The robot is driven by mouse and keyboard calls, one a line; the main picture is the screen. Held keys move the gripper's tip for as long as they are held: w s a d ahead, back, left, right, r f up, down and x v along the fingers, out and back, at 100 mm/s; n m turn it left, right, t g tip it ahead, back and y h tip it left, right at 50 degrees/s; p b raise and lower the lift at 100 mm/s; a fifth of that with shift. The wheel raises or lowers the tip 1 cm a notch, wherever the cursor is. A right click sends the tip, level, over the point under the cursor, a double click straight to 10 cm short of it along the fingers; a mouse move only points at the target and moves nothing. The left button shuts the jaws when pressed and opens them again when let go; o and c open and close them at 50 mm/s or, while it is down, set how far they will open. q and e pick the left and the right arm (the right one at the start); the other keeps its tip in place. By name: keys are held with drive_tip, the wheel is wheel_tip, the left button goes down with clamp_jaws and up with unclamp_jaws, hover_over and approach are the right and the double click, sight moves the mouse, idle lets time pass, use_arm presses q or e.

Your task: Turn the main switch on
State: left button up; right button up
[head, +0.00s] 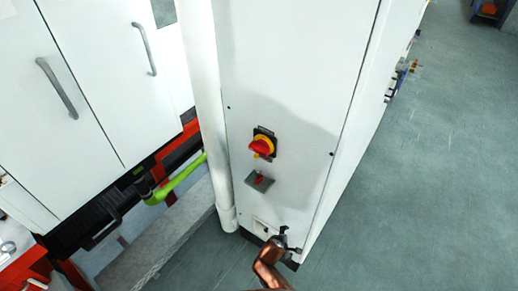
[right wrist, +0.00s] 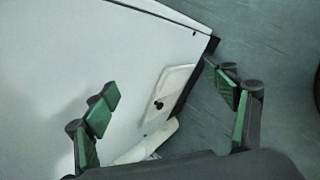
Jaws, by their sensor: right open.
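The main switch (head: 262,144) is a red rotary handle on a yellow and black plate, on the narrow front face of a tall white cabinet (head: 290,70). Its red handle sits at a slant. My right gripper (head: 284,243) is low in front of the cabinet's bottom edge, below the switch and apart from it. In the right wrist view the two green-padded fingers (right wrist: 165,95) are spread with nothing between them. The switch does not show in that view. My left gripper is in neither view.
A small red switch on a grey plate (head: 259,181) sits just below the main switch. A white pipe (head: 206,100) runs down the cabinet's left side. A pale plate with a dark knob (right wrist: 168,92) shows near the cabinet edge. Open floor (head: 430,170) lies to the right.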

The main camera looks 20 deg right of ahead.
drive_tip(key=w+a+r+n+t+h+p, duration=0.1)
drive_tip(key=w+r+h, duration=0.15)
drive_tip(key=r, duration=0.75)
drive_tip(key=w+a+r+n+t+h+p, duration=0.1)
drive_tip(key=w+r, duration=0.3)
drive_tip(key=r, duration=0.7)
drive_tip(key=n+t+h, duration=0.4)
drive_tip(key=n+h, duration=0.1)
drive_tip(key=n, duration=0.4)
approach(257, 150)
drive_tip(key=x, duration=0.4)
drive_tip(key=p+x, duration=0.1)
drive_tip(key=x, duration=0.6)
drive_tip(key=shift+w, duration=0.1)
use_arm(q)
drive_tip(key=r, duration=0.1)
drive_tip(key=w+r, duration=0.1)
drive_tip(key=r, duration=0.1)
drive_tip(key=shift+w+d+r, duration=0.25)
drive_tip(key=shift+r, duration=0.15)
use_arm(e)
drive_tip(key=shift+c, duration=0.6)
drive_tip(key=c, duration=1)
drive_tip(key=shift+c, duration=0.2)
